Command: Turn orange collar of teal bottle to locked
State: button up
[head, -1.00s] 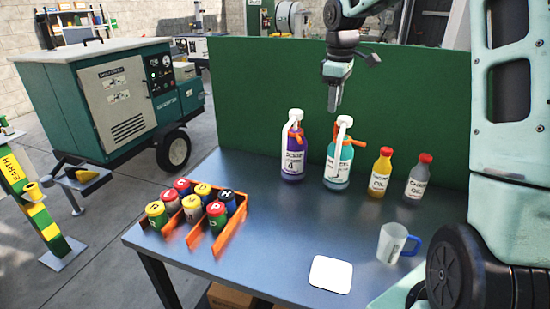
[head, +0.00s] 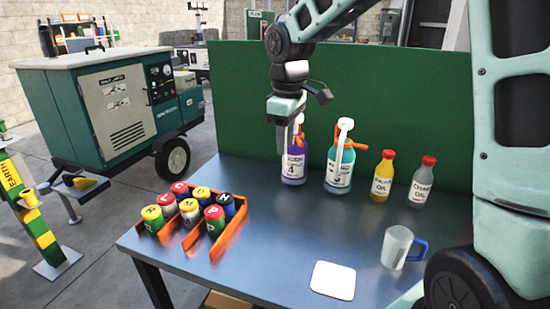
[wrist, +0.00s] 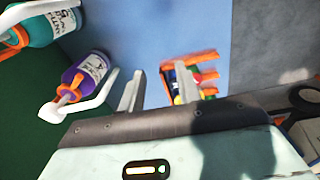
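The teal bottle (head: 339,172) stands upright on the table, with a white spout top. Its orange collar (head: 350,143) sits at the neck, with an orange part reaching out to the right. The bottle also shows at the upper left of the wrist view (wrist: 50,28), cut off by the frame. My gripper (head: 284,148) points down left of the teal bottle, overlapping the purple bottle (head: 293,170) in the head view. In the wrist view its two fingers (wrist: 160,74) are apart, with nothing between them. I cannot tell the collar's lock state.
Yellow (head: 382,177) and grey (head: 421,183) oil bottles stand right of the teal one. A clear mug (head: 396,246) and a white pad (head: 333,281) are nearer. An orange rack (head: 232,228) holds several cans at left. A green panel (head: 390,100) stands behind.

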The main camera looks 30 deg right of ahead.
jog(key=shift+s+a+f+b, duration=0.15)
jog(key=shift+s+a+f, duration=0.2)
jog(key=shift+a, duration=0.35)
jog(key=shift+s+a+f+b, duration=0.1)
jog(key=shift+s+a+f, duration=0.25)
jog(key=shift+a, duration=0.35)
jog(key=shift+s+a+f+b, duration=0.2)
jog(key=shift+s+a, duration=0.25)
jog(key=shift+a, duration=0.25)
jog(key=s+a+f, duration=0.3)
jog(key=s+a, duration=0.4)
jog(key=s, duration=0.5)
jog(key=s+a+f, duration=0.3)
jog(key=s+a, duration=0.4)
jog(key=s, duration=0.6)
jog(key=shift+a+n+g+y, duration=0.15)
jog(key=shift+n+g+y, duration=0.15)
